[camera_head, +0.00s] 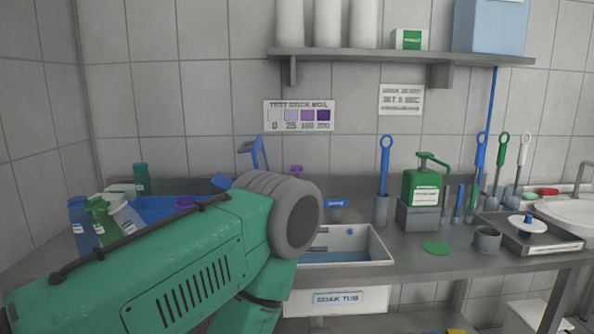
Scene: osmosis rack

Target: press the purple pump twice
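A small purple top (296,170), possibly the purple pump's head, shows just above my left arm's grey joint, near the back wall. Whatever is below it is hidden behind the arm. My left arm, green with a thick grey joint, crosses the lower left and middle of the view. Its gripper does not show. My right arm and gripper are not in view.
A green pump bottle (422,187) stands on a grey block, right of the soak tub (345,240). A blue spout-like handle (255,152) rises behind my arm. Bottles (100,215) crowd the left. Brushes stand at right near a scale (530,238). A shelf (400,56) overhangs the counter.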

